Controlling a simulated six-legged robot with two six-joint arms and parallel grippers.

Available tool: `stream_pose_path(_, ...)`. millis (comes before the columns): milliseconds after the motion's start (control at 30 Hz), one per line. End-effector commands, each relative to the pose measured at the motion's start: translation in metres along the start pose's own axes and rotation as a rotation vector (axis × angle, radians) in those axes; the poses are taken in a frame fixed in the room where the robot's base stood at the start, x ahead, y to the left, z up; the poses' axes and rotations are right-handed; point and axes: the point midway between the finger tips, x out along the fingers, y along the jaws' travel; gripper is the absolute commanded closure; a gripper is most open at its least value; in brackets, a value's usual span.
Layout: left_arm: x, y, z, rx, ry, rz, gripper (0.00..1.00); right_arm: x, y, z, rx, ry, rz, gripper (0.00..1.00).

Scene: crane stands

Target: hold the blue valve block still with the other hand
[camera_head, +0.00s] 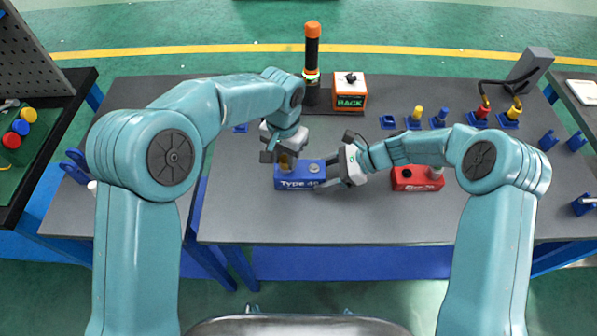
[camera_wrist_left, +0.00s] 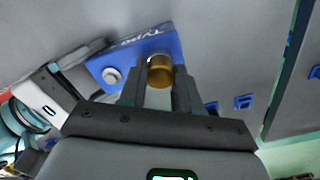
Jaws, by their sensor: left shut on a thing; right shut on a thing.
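The blue valve block (camera_head: 300,184), marked "Type", lies on the grey table between my two arms. A brass cylinder (camera_wrist_left: 160,72) stands on the block, and a silver knob (camera_wrist_left: 112,76) sits beside it. My left gripper (camera_head: 287,159) comes down from above and is shut on the brass cylinder, between its fingers in the left wrist view (camera_wrist_left: 158,92). My right gripper (camera_head: 328,174) is shut on the block's right end. It also shows at the left of the left wrist view (camera_wrist_left: 62,88). The fingers hide part of the block and cylinder.
A red block (camera_head: 418,179) lies to the right. A dark post with an orange top (camera_head: 312,55) and an orange "RACK" box (camera_head: 350,92) stand behind. Blue holders with yellow and red parts (camera_head: 417,115) are at the back right. The table's front is clear.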

Motion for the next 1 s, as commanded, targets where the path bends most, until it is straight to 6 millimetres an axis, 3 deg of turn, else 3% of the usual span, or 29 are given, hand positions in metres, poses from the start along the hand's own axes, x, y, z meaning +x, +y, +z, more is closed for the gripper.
stream_pose_path(300,-0.0022,0.0001,-0.0008,-0.408,0.004,0.001,1.00,-0.0003,-0.0004,0.0001,0.000,0.001,-0.001,0.73)
stream_pose_path(633,-0.0026,0.0001,-0.0009,-0.451,0.004,0.001,1.00,-0.0003,-0.0004,-0.0002,0.000,0.002,-0.002,0.73)
stream_pose_path(900,-0.0030,0.0001,-0.0010,-0.819,0.004,0.002,1.00,-0.0002,-0.0004,-0.0004,0.000,0.002,-0.002,0.73)
stream_pose_path(1000,-0.0031,0.0001,-0.0010,-0.879,0.005,0.002,1.00,-0.0002,-0.0004,-0.0004,0.000,0.002,-0.002,0.73)
